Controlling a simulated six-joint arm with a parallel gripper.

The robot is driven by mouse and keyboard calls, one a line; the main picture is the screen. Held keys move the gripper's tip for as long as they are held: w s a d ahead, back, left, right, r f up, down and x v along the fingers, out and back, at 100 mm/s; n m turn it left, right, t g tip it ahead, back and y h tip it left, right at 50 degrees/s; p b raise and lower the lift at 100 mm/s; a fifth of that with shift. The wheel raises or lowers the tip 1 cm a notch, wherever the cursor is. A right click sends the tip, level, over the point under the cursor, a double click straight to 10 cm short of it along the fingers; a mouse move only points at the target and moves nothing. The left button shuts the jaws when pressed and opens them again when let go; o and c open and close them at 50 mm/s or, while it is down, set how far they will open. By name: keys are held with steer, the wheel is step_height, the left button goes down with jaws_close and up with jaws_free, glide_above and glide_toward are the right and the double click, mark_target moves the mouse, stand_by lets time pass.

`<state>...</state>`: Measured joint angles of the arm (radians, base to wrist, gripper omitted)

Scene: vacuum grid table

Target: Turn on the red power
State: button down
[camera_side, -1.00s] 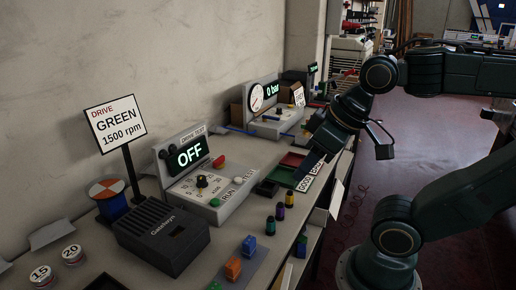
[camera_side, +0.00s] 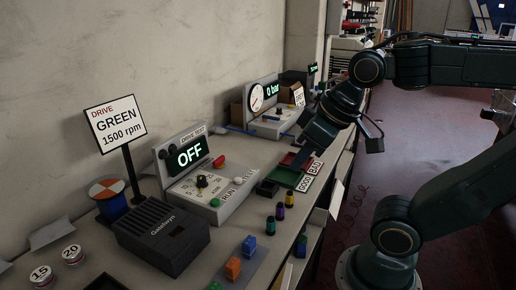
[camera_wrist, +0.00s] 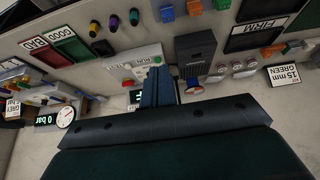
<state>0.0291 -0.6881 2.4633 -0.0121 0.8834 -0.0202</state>
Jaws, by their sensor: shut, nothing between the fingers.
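The drive test box (camera_side: 205,180) stands on the bench in the side view, with its display (camera_side: 190,155) reading OFF. It carries a red button (camera_side: 219,161), a black knob (camera_side: 201,182) and a green button (camera_side: 215,202). The box (camera_wrist: 146,58) also shows in the wrist view, partly hidden by my fingers. My gripper (camera_side: 299,167) is shut and empty, to the right of the box, over the bench by the red and green trays. Its closed fingers (camera_wrist: 157,88) overlap the box in the wrist view. No contact is visible.
A sign (camera_side: 115,124) reads DRIVE GREEN 1500 rpm. A dark Gateway box (camera_side: 162,235), a red and white disc drum (camera_side: 108,195) and several small coloured pegs (camera_side: 279,211) stand nearby. The gauge box (camera_side: 272,108) reads 0 bar. Trays (camera_side: 287,176) lie under my gripper.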

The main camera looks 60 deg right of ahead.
mark_target(219, 162)
steer(key=w+d+f+g, duration=0.1)
steer(key=w+d+f, duration=0.1)
steer(key=w+d, duration=0.6)
steer(key=w+d+f, duration=0.2)
steer(key=w+d, duration=0.3)
steer(key=w, duration=0.8)
steer(key=w+d+f, duration=0.4)
steer(key=d+f, duration=0.2)
steer(key=shift+d, duration=0.3)
steer(key=shift+w, duration=0.15)
steer(key=x, duration=1)
steer(key=shift+w, duration=1.85)
